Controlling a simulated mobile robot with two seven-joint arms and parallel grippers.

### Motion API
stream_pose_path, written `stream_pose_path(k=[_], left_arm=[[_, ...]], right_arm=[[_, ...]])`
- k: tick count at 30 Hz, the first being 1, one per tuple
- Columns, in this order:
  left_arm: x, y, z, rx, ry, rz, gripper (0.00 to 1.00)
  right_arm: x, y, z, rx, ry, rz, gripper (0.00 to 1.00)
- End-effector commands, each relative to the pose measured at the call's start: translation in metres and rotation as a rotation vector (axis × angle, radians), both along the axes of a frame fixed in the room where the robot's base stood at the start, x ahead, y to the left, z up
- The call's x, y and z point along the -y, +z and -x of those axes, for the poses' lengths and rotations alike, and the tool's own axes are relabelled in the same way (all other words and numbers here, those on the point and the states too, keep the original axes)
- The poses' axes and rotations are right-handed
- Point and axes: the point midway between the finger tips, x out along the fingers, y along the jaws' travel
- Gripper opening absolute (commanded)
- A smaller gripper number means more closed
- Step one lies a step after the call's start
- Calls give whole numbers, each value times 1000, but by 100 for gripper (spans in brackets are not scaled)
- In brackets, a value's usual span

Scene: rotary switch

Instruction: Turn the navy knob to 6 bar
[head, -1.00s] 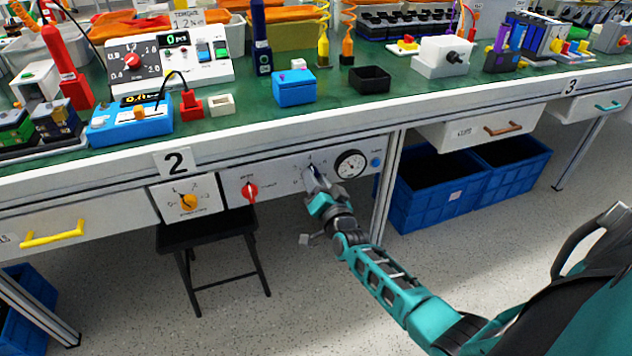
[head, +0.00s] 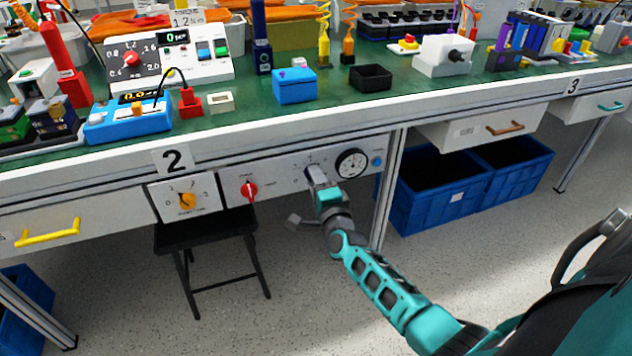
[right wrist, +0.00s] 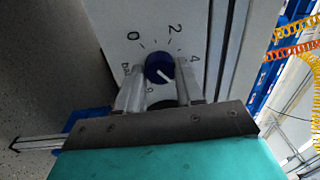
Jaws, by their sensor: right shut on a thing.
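The navy knob (right wrist: 158,68) is round with a white pointer line, on a pale panel with a dial marked 0, 2, 4 and, partly covered, what looks like 6. The line points to the lower right in the right wrist view, seemingly between 4 and the lower mark. My right gripper (right wrist: 159,80) has its fingers on either side of the knob, shut on it. In the head view my right gripper (head: 317,178) is at the drawer-level panel (head: 283,175) and covers most of the knob. My left gripper is not in view.
A round gauge (head: 352,163) sits right of the knob; its needle is too small to read. A red knob (head: 249,190) and a yellow knob (head: 186,200) are to the left. A black stool (head: 206,226) stands below, blue crates (head: 440,195) to the right.

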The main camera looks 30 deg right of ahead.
Motion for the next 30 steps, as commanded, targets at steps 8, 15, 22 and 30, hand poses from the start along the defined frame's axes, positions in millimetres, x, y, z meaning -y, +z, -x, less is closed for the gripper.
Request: stream_pose_path(k=[8, 15, 22, 30], left_arm=[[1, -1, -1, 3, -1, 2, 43], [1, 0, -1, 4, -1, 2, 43], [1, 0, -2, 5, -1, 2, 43], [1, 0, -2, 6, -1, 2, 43]], right_arm=[[0, -1, 0, 20, 0, -85, 6], [-1, 0, 0, 23, 1, -101, 6], [-1, 0, 0, 23, 1, -100, 6], [0, 0, 0, 24, 0, -99, 59]])
